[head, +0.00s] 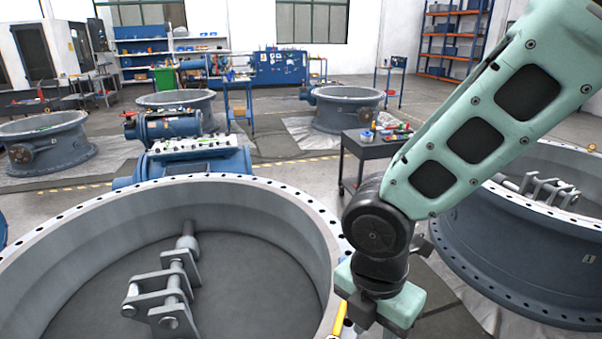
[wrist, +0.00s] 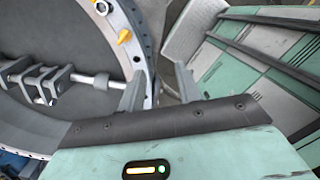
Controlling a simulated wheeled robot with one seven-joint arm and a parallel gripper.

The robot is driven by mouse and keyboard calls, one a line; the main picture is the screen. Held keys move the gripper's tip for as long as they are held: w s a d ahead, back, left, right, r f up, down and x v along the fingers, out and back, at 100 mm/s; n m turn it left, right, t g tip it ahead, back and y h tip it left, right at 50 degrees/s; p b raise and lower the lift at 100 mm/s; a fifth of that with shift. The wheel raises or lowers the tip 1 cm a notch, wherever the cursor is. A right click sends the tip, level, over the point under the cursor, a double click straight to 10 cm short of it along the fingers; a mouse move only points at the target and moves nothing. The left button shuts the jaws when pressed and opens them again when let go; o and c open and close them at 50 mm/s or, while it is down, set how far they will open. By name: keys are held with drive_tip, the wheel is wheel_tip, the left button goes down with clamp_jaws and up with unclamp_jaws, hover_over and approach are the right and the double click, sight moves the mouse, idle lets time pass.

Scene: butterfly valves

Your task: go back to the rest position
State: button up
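My gripper (wrist: 159,70) shows in the wrist view with its two grey fingers apart and nothing between them. It is over the rim of the large grey valve ring (wrist: 146,50). In the head view my teal arm reaches down from the upper right to the right rim of this near valve ring (head: 300,205); the fingertips are hidden there. A yellow part (wrist: 124,36) is on the rim, close to the left finger and apart from it. A yellow part also shows beside my wrist in the head view (head: 338,320).
Inside the ring is a grey bracket linkage (head: 170,285). Another large valve ring (head: 520,245) stands at the right, near my arm. A dark cart (head: 375,145) with small items stands behind my elbow. Blue machinery (head: 190,160) stands beyond the near ring. Open floor lies farther back.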

drive_tip(key=s+d+r+m, duration=0.1)
drive_tip(key=s+r+m, duration=0.2)
drive_tip(key=m, duration=0.6)
drive_tip(key=s+d+r+m+y, duration=0.1)
drive_tip(key=s+d+r+m, duration=0.1)
drive_tip(key=s+m, duration=0.4)
drive_tip(key=r+m, duration=0.1)
drive_tip(key=m, duration=0.3)
drive_tip(key=shift+d+r+y, duration=0.25)
drive_tip(key=shift+d+y, duration=0.05)
